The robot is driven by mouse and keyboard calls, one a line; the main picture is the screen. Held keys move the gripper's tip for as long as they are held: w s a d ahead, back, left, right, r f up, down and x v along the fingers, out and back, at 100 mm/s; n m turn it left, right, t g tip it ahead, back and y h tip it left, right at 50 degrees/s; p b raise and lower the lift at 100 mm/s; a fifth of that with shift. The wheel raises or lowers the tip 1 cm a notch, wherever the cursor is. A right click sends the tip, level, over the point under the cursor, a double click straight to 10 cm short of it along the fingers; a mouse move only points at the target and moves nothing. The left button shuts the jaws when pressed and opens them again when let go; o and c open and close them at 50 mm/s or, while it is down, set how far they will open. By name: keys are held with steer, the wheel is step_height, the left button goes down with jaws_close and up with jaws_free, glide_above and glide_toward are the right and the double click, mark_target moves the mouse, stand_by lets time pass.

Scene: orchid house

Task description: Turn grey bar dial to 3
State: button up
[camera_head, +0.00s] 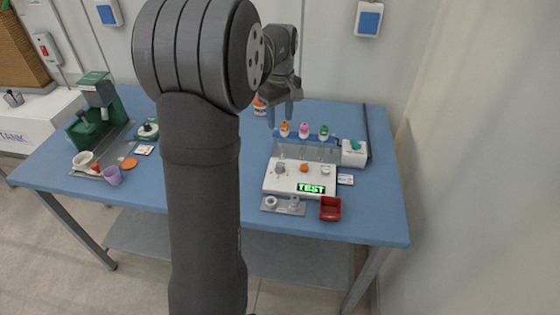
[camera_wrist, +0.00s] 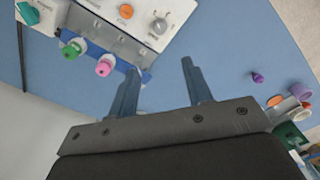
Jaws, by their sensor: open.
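The grey bar dial (camera_head: 280,168) is at the left of the white panel (camera_head: 270,185), beside an orange knob (camera_head: 304,168). In the wrist view the grey dial (camera_wrist: 159,25) is near the top, with the orange knob (camera_wrist: 126,11) to its left. Its number marks are too small to read. My gripper (camera_head: 282,112) is above the table behind the panel, apart from the dial. In the wrist view my gripper (camera_wrist: 160,80) is open, with nothing between its fingers.
Orange, pink and green-topped bottles stand in a blue rack (camera_head: 322,139) behind the panel. A lit green display (camera_head: 312,189) reads TEST. A red bin (camera_head: 330,208) stands in front, and a white box (camera_head: 354,153) at the right. A purple cup (camera_head: 113,176) is far left.

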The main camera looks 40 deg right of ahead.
mark_target(280, 164)
step_height(280, 164, down, 18)
steer(key=n, duration=0.3)
steer(key=shift+r+n, duration=0.2)
steer(key=shift+n, duration=0.1)
steer(key=c, duration=1)
